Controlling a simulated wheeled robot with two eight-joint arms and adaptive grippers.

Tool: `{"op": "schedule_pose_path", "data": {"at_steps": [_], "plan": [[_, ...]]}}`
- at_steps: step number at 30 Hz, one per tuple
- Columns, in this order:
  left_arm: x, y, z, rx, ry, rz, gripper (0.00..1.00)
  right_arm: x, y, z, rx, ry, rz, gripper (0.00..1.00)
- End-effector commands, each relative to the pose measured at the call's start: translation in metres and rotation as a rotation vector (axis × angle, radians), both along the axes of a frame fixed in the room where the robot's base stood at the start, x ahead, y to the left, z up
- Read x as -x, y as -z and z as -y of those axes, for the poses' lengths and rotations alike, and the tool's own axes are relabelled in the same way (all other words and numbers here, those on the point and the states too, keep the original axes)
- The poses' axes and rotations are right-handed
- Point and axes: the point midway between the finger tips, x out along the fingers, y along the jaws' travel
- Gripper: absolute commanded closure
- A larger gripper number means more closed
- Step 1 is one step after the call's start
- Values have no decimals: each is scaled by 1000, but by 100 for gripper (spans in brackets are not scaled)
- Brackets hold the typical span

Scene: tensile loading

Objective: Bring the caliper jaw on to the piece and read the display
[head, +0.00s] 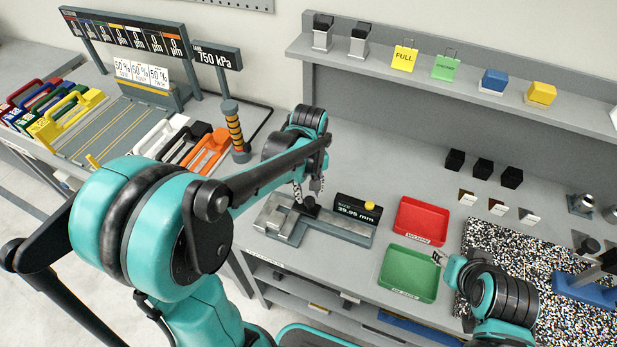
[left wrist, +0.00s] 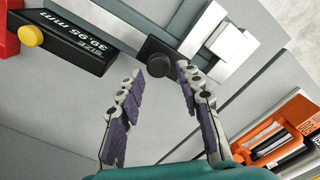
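The grey caliper (head: 342,231) lies on the bench, and its black display (head: 357,208) reads 39.95 mm. The display also shows upside down in the left wrist view (left wrist: 78,42). A black knob (left wrist: 158,65) stands on the caliper's sliding jaw. My left gripper (left wrist: 163,78) is open, with its two fingers on either side of the knob and a gap to each. A pale metal block (left wrist: 235,48), perhaps the piece, sits by the jaws; I cannot tell whether the jaw touches it. My right gripper (head: 440,258) is by the green tray, too small to judge.
A red tray (head: 421,220) and a green tray (head: 408,273) lie right of the caliper. A speckled mat (head: 560,315) covers the right end. An orange-handled holder (head: 208,150) and a striped post (head: 235,130) stand on the left bench. A shelf (head: 440,75) runs behind.

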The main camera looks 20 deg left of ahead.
Motion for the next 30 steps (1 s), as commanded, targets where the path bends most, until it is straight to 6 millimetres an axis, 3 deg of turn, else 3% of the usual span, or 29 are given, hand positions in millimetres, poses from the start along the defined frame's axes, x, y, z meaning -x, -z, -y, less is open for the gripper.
{"op": "schedule_pose_path", "data": {"at_steps": [6,12,18,30], "plan": [[0,-50,-1,0,-1,0,64,0,0,0,0,0,0,60],[0,-80,-1,0,-1,0,64,0,0,0,0,0,0,60],[0,-90,-1,0,-1,0,64,0,0,0,0,0,0,60],[0,-90,-1,0,-1,0,64,0,0,0,0,0,0,60]]}}
